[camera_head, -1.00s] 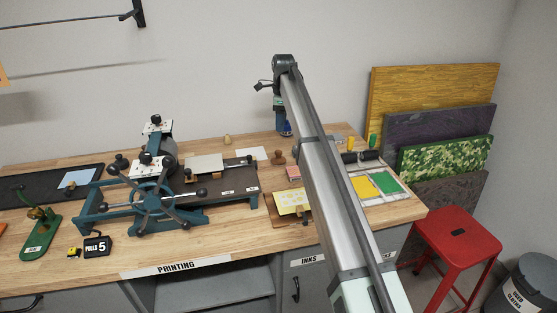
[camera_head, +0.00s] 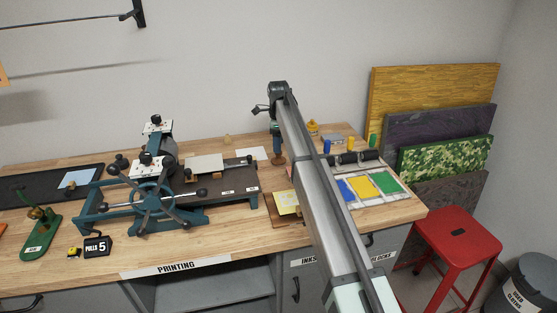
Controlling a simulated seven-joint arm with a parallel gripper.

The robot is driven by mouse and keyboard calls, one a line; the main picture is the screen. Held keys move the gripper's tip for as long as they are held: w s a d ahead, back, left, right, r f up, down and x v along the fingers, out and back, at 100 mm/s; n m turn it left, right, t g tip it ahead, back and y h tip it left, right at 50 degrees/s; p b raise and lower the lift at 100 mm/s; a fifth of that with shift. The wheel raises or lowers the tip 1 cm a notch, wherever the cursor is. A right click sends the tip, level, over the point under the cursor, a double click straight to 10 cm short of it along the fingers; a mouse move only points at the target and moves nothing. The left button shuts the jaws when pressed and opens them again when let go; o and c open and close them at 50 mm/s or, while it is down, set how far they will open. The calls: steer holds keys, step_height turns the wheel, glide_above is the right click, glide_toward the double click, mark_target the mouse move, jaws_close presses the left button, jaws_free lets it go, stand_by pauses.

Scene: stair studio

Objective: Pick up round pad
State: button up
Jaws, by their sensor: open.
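The round pad, a brown wooden piece with a knob-like top (camera_head: 279,160), stands on the bench top behind the yellow card, just left of my arm. My gripper (camera_head: 277,149) points down over it, with its tips at or just above the top of the pad. The tips are small and dark here, so I cannot tell whether they touch it or straddle it. My gripper is open. The pad's upper part is partly hidden by my gripper.
The blue-framed press (camera_head: 152,195) stands left on the wooden bench. A yellow card (camera_head: 287,203) lies in front of the pad. Colour trays (camera_head: 387,183), black rollers (camera_head: 347,158) and bottles (camera_head: 350,144) are right of my arm. White paper (camera_head: 252,154) lies behind left.

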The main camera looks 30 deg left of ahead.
mark_target(279, 157)
steer(key=shift+f, duration=2.35)
steer(key=shift+c, duration=0.5)
jaws_close()
